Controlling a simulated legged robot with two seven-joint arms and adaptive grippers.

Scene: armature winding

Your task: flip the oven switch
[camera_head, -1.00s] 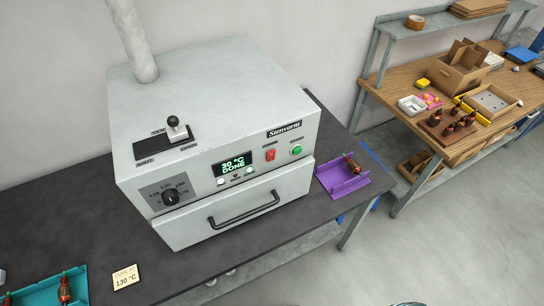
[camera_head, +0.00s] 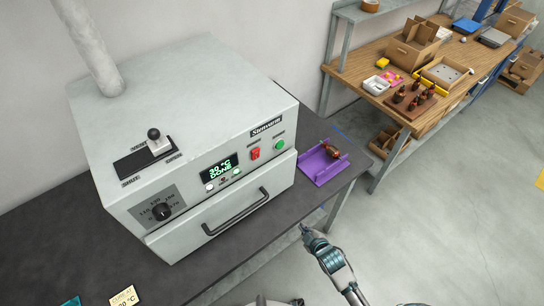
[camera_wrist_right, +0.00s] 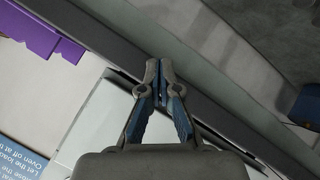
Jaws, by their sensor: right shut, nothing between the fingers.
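The oven (camera_head: 185,130) is a light grey box on the dark table. Its red switch (camera_head: 255,154) is on the front panel, right of the lit display (camera_head: 219,170) reading 30 °C DONE and left of a green button (camera_head: 280,145). The drawer below the panel, with its dark handle (camera_head: 236,212), is closed. My right gripper (camera_head: 304,228) is shut and empty, apart from the oven, below and right of the switch near the table's front edge. In the right wrist view its fingertips (camera_wrist_right: 159,68) meet. My left gripper is out of view.
A purple tray (camera_head: 318,171) holding a dark red part (camera_head: 333,152) sits on the table right of the oven. A temperature dial (camera_head: 162,211) and a vent lever (camera_head: 155,140) are on the oven. A wooden workbench (camera_head: 395,92) stands at the back right.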

